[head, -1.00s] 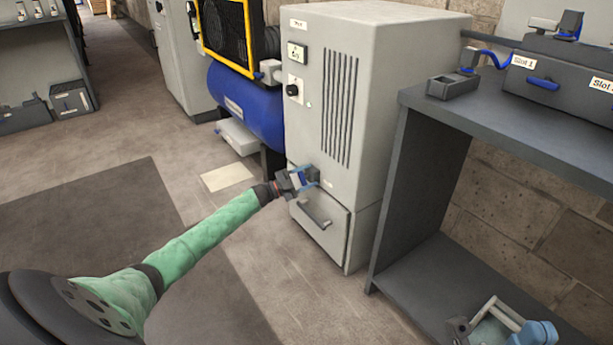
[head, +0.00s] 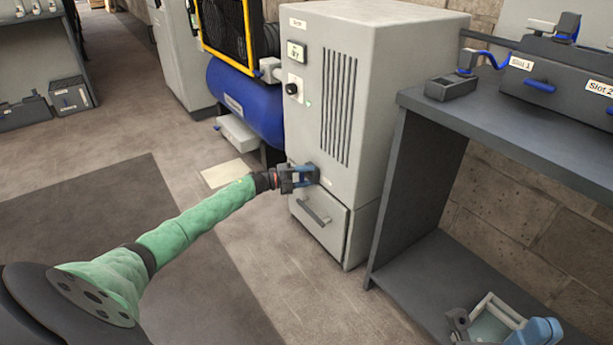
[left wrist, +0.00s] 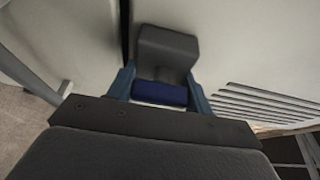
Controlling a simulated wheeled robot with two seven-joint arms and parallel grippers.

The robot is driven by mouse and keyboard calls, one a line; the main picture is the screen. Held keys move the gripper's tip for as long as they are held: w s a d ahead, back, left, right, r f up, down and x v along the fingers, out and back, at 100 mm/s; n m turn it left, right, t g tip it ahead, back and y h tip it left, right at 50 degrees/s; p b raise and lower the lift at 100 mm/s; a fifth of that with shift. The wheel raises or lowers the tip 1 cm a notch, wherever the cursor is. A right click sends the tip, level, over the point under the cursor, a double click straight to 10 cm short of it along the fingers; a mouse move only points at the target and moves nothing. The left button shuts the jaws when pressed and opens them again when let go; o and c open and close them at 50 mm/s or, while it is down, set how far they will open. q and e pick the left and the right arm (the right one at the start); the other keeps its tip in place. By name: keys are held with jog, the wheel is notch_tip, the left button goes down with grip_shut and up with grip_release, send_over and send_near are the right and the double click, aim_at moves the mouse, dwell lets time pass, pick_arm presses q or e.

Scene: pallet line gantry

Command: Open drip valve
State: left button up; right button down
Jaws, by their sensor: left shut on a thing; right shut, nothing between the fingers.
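The drip valve (left wrist: 168,50) is a dark grey block on the lower front of the light grey cabinet, with a blue handle (left wrist: 158,93). My left gripper (head: 303,178) is at the valve, just above the drawer. In the left wrist view its two blue fingers (left wrist: 158,88) lie on either side of the blue handle, and it is shut on it. In the head view the gripper hides most of the valve.
The cabinet (head: 395,70) has vents, a knob (head: 292,89) and a drawer with a handle (head: 314,211). A blue compressor tank (head: 245,105) stands to its left. A dark workbench (head: 415,150) stands close on the right. The floor in front of the cabinet is clear.

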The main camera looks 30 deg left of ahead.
pick_arm(q)
jog(key=shift+f, duration=0.1)
dwell(0.4)
jog(key=o, duration=1)
jog(key=shift+s+a, duration=0.4)
jog(key=p+v, duration=0.1)
jog(key=v, duration=0.5)
jog(key=shift+s+a+p, duration=0.25)
jog(key=shift+p, duration=0.15)
